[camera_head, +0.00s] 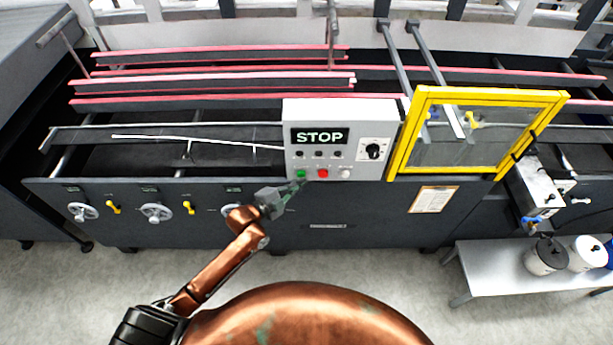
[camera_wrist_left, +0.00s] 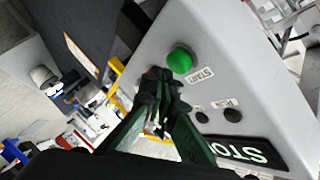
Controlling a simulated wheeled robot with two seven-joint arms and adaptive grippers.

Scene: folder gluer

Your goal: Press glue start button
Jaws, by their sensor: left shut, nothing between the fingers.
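The grey control box (camera_head: 357,112) stands on the machine's front and carries a dark display reading STOP (camera_head: 319,136). The green button (camera_head: 300,174) is at its lower left, beside a red button (camera_head: 322,173) and a pale button (camera_head: 345,173). In the left wrist view the green button (camera_wrist_left: 180,58) stands out from the box, with START printed beside it. My left gripper (camera_head: 297,185) is shut and empty, its tips just below the green button. In the wrist view its fingertips (camera_wrist_left: 160,84) are close to the button; whether they touch is unclear. My right gripper is not in view.
A rotary switch (camera_head: 373,151) is on the box's right side. A yellow-framed guard (camera_head: 480,95) stands right of the box. Handwheels (camera_head: 154,212) and yellow levers line the front panel to the left. A low table (camera_head: 490,262) with pots is at lower right.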

